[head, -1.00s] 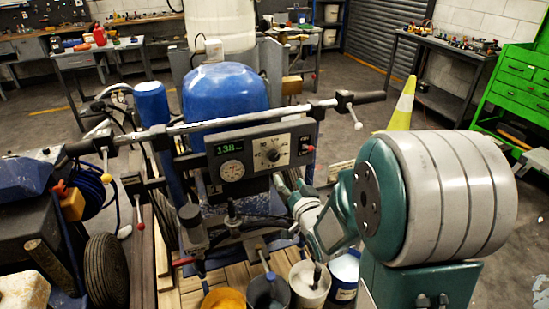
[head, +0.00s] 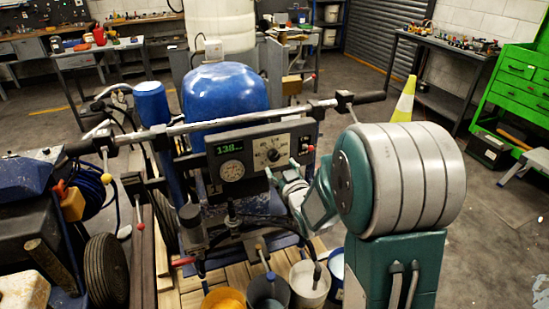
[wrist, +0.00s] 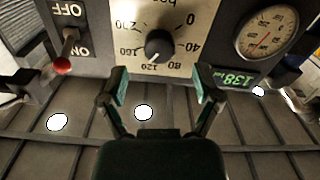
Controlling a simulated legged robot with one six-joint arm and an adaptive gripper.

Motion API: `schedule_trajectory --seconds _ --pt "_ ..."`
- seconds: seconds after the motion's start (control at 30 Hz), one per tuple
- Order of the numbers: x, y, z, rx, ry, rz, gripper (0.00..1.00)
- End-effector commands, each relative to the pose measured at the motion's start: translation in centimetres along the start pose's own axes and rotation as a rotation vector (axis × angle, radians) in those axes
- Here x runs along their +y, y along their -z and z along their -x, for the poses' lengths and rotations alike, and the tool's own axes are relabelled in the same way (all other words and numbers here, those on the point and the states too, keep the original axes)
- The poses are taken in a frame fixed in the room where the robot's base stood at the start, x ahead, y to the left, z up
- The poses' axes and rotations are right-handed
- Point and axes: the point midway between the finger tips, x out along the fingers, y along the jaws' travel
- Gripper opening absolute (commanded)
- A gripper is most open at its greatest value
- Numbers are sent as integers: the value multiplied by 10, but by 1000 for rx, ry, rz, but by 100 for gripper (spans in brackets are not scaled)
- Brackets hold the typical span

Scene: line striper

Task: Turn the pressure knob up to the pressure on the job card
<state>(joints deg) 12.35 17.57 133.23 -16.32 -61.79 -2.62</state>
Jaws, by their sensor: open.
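The pressure knob (head: 272,154) is a black knob on a pale dial in the striper's control panel. In the wrist view the knob (wrist: 158,45) appears upside down, and its white mark points between 120 and 160. The green display (head: 229,149) reads 138; it also shows in the wrist view (wrist: 231,79). My gripper (wrist: 165,88) is open and empty, its two fingers apart just below the knob in that view and not touching it. In the head view my gripper (head: 277,178) is at the panel's lower edge, partly hidden by my arm. I cannot make out a job card.
A round gauge (wrist: 266,32) sits beside the dial, and a red-tipped ON/OFF switch (wrist: 65,50) is on its other side. The handlebar (head: 230,120) runs above the panel. Several paint buckets (head: 268,289) stand below. A traffic cone (head: 404,100) stands behind my arm.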

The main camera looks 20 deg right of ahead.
Motion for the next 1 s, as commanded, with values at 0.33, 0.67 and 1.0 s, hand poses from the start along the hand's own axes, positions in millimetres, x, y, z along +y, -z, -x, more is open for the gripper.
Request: schedule_trajectory --seconds 0.33,0.67,1.0 --pt "0 0 -46 0 0 -1 82" --pt "0 0 -49 1 0 -2 73" --pt "0 0 -49 1 0 -4 0"
